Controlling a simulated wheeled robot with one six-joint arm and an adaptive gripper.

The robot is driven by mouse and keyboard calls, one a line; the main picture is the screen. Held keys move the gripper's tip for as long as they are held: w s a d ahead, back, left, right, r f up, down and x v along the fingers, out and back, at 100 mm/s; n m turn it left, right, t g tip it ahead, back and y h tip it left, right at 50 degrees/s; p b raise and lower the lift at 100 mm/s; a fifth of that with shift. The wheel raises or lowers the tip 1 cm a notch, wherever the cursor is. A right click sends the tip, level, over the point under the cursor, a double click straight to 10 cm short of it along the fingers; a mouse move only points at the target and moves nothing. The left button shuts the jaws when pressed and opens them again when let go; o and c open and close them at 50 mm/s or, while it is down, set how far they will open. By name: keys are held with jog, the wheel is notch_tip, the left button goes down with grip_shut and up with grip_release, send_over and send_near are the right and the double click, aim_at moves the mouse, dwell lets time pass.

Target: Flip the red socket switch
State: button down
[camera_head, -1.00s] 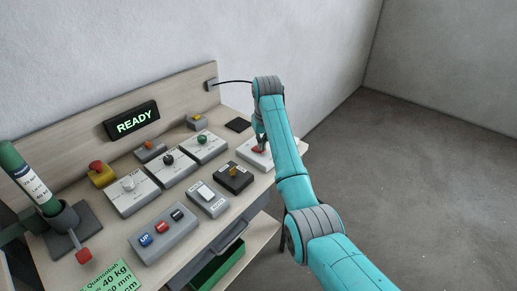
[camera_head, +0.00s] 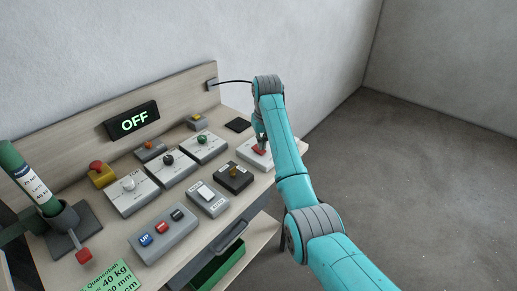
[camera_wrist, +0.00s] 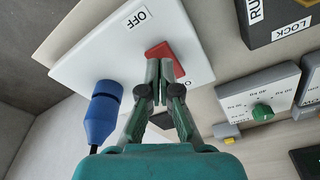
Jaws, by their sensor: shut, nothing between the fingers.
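The red socket switch (camera_wrist: 172,60) is a red rocker on a white socket plate (camera_wrist: 90,67), with an "OFF" label beside one end. A blue plug with a dark cable (camera_wrist: 102,115) sits at the plate's edge. In the head view the red switch (camera_head: 259,151) shows at the right end of the desk, partly behind my arm. My gripper (camera_wrist: 158,65) is shut and empty, its fingertips at the red rocker in the wrist view. I cannot tell whether they touch it. The display (camera_head: 132,121) reads "OFF".
Left of the socket stand a dark box with a yellow key knob (camera_head: 234,176), several white dial boxes (camera_head: 203,146), and a grey box with a white rocker (camera_head: 207,199). A pushbutton box (camera_head: 163,238) is nearer. Open floor lies to the right.

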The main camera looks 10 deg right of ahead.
aim_at(262, 151)
jog(key=shift+r, duration=2.95)
